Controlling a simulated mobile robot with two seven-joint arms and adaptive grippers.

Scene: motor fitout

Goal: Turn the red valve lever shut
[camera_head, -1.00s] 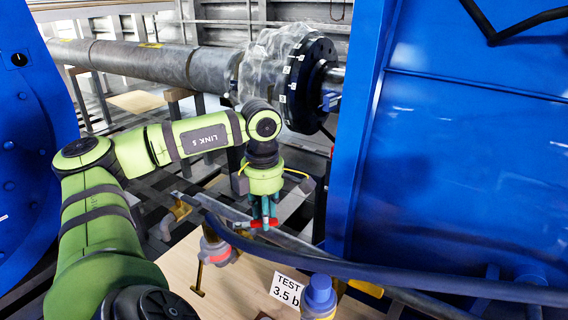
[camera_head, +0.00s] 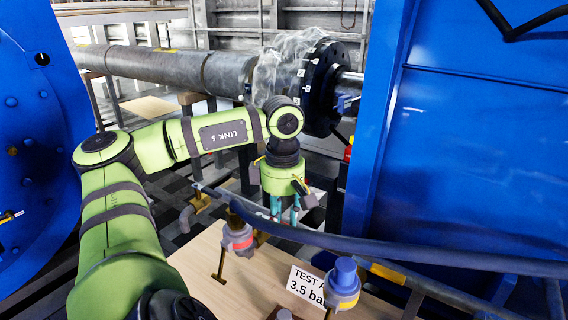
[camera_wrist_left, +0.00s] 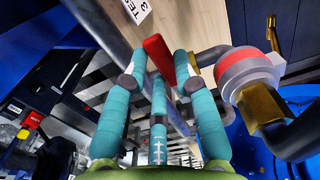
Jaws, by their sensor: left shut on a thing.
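My left gripper (camera_head: 284,212) points down at the fitting beyond the blue hose, its teal fingers close together. In the left wrist view its fingers (camera_wrist_left: 164,66) are shut on the red valve lever (camera_wrist_left: 157,57), which sticks out between the fingertips. In the head view the lever is hidden by the fingers and hose. The valve body under the lever is mostly hidden; a brass part shows by the right fingertip in the wrist view. My right gripper is in neither view.
A blue hose (camera_head: 400,249) runs close in front of the fingers. A grey fitting with a red band (camera_head: 239,240) and a blue-capped fitting (camera_head: 345,277) stand near a test sign (camera_head: 306,286) over a wooden board. A blue housing (camera_head: 470,140) rises at right.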

